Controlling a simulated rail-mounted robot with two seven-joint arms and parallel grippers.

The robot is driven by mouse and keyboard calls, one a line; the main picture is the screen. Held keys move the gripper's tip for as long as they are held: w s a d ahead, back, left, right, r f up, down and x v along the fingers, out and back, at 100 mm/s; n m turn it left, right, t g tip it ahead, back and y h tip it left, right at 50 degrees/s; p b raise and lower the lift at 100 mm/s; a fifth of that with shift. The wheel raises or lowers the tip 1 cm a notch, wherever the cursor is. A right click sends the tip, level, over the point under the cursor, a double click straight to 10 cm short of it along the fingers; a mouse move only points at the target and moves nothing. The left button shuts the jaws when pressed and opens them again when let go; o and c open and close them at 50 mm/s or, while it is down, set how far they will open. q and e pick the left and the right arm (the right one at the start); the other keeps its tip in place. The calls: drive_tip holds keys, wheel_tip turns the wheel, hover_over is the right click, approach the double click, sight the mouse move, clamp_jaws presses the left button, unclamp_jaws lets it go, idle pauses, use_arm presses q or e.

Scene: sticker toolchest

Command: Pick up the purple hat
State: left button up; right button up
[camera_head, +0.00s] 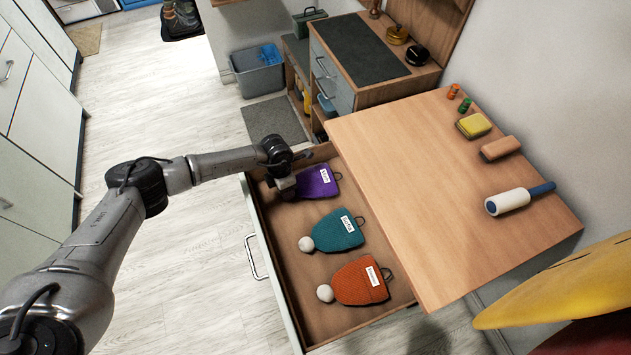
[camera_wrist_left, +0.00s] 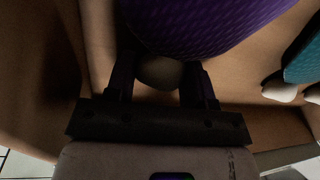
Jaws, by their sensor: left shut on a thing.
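The purple hat (camera_head: 318,182) lies in the open drawer (camera_head: 310,262), at its far end, with a white label on it. My left gripper (camera_head: 284,185) is at the hat's pompom end. In the left wrist view the gripper (camera_wrist_left: 160,88) is shut on the grey pompom (camera_wrist_left: 158,72) of the purple hat (camera_wrist_left: 200,25), one finger on each side. The knit part extends beyond the fingers. My right gripper is not in view.
A teal hat (camera_head: 338,232) and an orange hat (camera_head: 360,283) lie nearer in the same drawer. The wooden top (camera_head: 430,190) overhangs the drawer's right side and carries a lint roller (camera_head: 508,202) and a yellow sponge (camera_head: 473,126). The floor left of the drawer is clear.

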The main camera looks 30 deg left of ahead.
use_arm(q)
drive_tip(key=shift+c, duration=0.6)
drive_tip(key=shift+r, duration=0.85)
wheel_tip(320, 180, up, 6)
drive_tip(key=shift+f, duration=0.25)
drive_tip(key=s+d, duration=0.3)
drive_tip(key=d, duration=0.1)
drive_tip(key=s+d+b, duration=0.1)
drive_tip(key=s+d, duration=0.3)
drive_tip(key=d, duration=0.1)
drive_tip(key=s+d+b, duration=0.1)
drive_tip(key=s+d, duration=0.3)
drive_tip(key=d, duration=0.1)
drive_tip(key=shift+d+f, duration=0.1)
